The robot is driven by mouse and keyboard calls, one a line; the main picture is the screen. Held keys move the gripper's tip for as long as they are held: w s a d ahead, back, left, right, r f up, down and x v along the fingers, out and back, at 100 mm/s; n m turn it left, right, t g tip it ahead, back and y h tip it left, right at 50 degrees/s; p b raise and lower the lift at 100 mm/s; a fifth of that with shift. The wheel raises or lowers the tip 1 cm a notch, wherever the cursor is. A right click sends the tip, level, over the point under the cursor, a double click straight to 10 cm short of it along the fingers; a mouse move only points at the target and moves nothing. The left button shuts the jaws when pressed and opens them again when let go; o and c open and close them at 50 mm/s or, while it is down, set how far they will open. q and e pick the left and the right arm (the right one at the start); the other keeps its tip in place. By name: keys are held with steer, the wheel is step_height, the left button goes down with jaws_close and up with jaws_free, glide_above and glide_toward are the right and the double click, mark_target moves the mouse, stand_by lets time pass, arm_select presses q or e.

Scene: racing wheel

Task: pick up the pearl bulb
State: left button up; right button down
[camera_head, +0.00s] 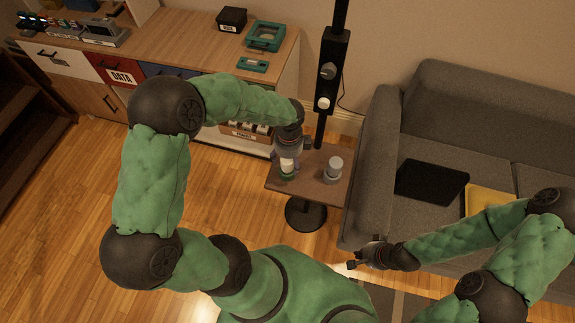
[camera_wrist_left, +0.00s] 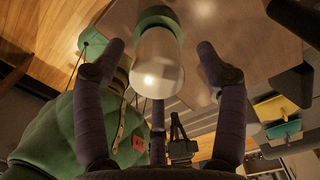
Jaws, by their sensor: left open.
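A pale, pearl-looking bulb (camera_head: 287,164) with a green base stands on the small side table (camera_head: 312,190). In the left wrist view the bulb (camera_wrist_left: 158,65) lies between the two fingers of my left gripper (camera_wrist_left: 162,60), with its green base (camera_wrist_left: 156,17) beyond. My left gripper (camera_head: 287,153) is open around the bulb, with gaps showing on both sides. It partly hides the bulb in the head view. My right gripper (camera_head: 358,262) is low, in front of the sofa, away from the table; its fingers are too small to read.
A second, greyer bulb (camera_head: 334,166) on a grey base stands to the right on the same table. A black lamp post (camera_head: 331,75) holding a grey and a white round part rises behind it. A grey sofa (camera_head: 372,165) is at the right, a wooden cabinet (camera_head: 175,45) at the left.

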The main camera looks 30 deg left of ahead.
arm_select(q)
steer(key=shift+f, duration=0.65)
steer(key=c, duration=1.1)
steer(key=shift+c, duration=0.2)
